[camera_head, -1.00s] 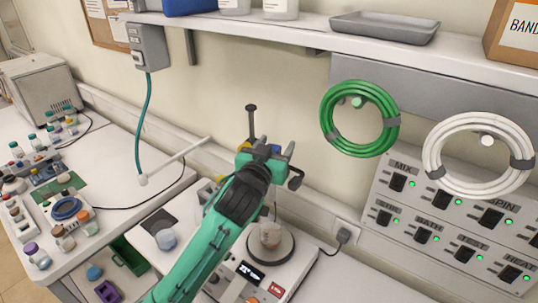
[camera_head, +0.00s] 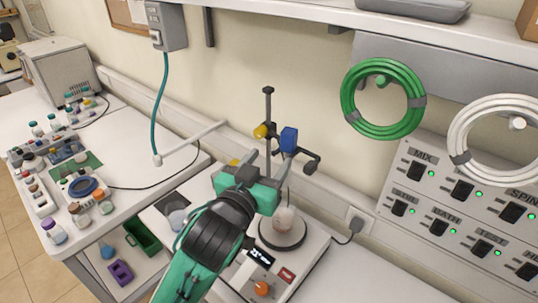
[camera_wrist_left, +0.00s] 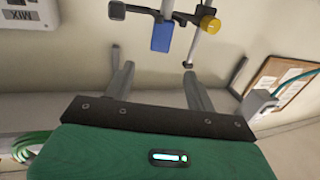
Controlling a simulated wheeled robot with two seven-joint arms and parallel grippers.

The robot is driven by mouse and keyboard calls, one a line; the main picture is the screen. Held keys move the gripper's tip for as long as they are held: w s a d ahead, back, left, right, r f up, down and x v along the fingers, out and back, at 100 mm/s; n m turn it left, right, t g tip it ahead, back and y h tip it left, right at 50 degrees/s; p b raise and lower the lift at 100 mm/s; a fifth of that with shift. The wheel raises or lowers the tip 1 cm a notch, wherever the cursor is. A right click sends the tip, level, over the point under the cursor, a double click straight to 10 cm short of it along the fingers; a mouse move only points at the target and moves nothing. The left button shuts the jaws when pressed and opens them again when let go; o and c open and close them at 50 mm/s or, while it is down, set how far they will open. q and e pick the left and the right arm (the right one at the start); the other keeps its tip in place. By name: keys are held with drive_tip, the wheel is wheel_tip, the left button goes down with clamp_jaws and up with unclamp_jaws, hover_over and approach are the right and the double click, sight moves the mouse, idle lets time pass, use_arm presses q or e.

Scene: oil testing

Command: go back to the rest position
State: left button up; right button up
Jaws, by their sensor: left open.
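My left arm reaches in from the bottom of the head view. Its green left gripper (camera_head: 279,160) is open and empty, its fingers pointing toward the back wall above the bench. In the left wrist view the two grey fingers (camera_wrist_left: 158,85) stand apart with nothing between them. Beyond them is a stand with a blue clamp (camera_wrist_left: 162,37) and a yellow knob (camera_wrist_left: 210,25). In the head view the stand's blue clamp (camera_head: 289,138) shows just behind the gripper. My right gripper is not in view.
A beaker (camera_head: 284,219) sits on the round plate of a white device (camera_head: 312,262) right of my arm. Bottles and racks crowd the left bench (camera_head: 137,205). Green (camera_head: 350,118) and white (camera_head: 461,140) hose coils hang above a switch panel (camera_head: 440,205). A shelf (camera_head: 300,12) runs above.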

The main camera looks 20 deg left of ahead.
use_arm(q)
drive_tip(key=s+a+f+g+y, duration=0.15)
drive_tip(key=s+f+g, duration=0.25)
drive_tip(key=f, duration=0.7)
drive_tip(key=s+a+f+g, duration=0.3)
drive_tip(key=s+f+g, duration=0.1)
drive_tip(key=f, duration=0.6)
drive_tip(key=s+a+f+g, duration=0.4)
drive_tip(key=s+f+g, duration=0.2)
drive_tip(key=s+f, duration=0.85)
wheel_tip(320, 180, down, 31)
drive_tip(key=g+b, duration=0.2)
drive_tip(key=b, duration=0.1)
drive_tip(key=s+a+f+m+b, duration=0.1)
drive_tip(key=s+a+f+b, duration=0.2)
drive_tip(key=s+f, duration=1.7)
wheel_tip(320, 180, down, 4)
drive_tip(key=shift+s+r+g+y, duration=0.2)
drive_tip(key=shift+g+y, duration=0.15)
drive_tip(key=shift+g, duration=0.05)
